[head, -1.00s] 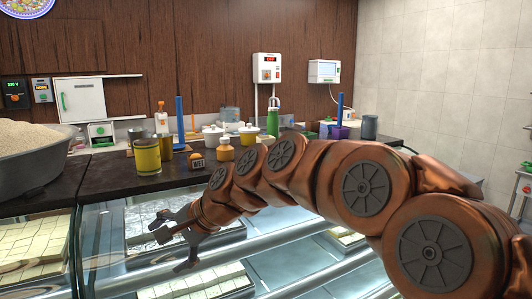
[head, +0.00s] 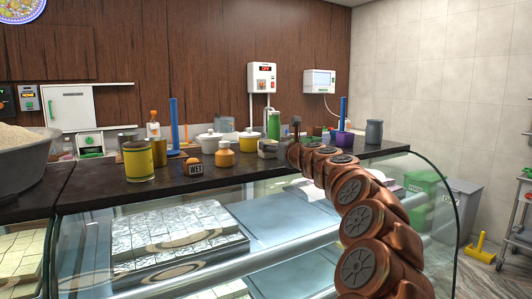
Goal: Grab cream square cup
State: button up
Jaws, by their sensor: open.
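A small squarish, greyish-cream cup (head: 268,149) stands on the dark counter top, just left of the end of my arm. It is small in the picture, and I cannot be sure that it is the cream square cup. My gripper (head: 296,128) is at the far end of my copper arm, to the right of this cup. It is open, seen small and partly hidden by the wrist, and nothing shows held in it.
On the counter (head: 110,186) stand a yellow cup (head: 138,162), a block marked WET (head: 194,167), an orange-yellow jar (head: 224,156), white pots (head: 209,142), a green bottle (head: 274,126) and a purple holder (head: 343,138). The glass case (head: 330,215) fronts the counter. Bins (head: 459,208) stand right.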

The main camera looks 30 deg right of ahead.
aim_at(265, 141)
jog(key=shift+w+d+p, duration=0.2)
jog(key=shift+w+p, duration=0.1)
jog(key=shift+w, duration=1.45)
jog(key=shift+w+d+p, duration=0.2)
jog(key=shift+w+p, duration=0.1)
jog(key=shift+w, duration=1.45)
jog(key=c, duration=1)
jog(key=shift+c, duration=0.2)
jog(key=shift+r, duration=0.1)
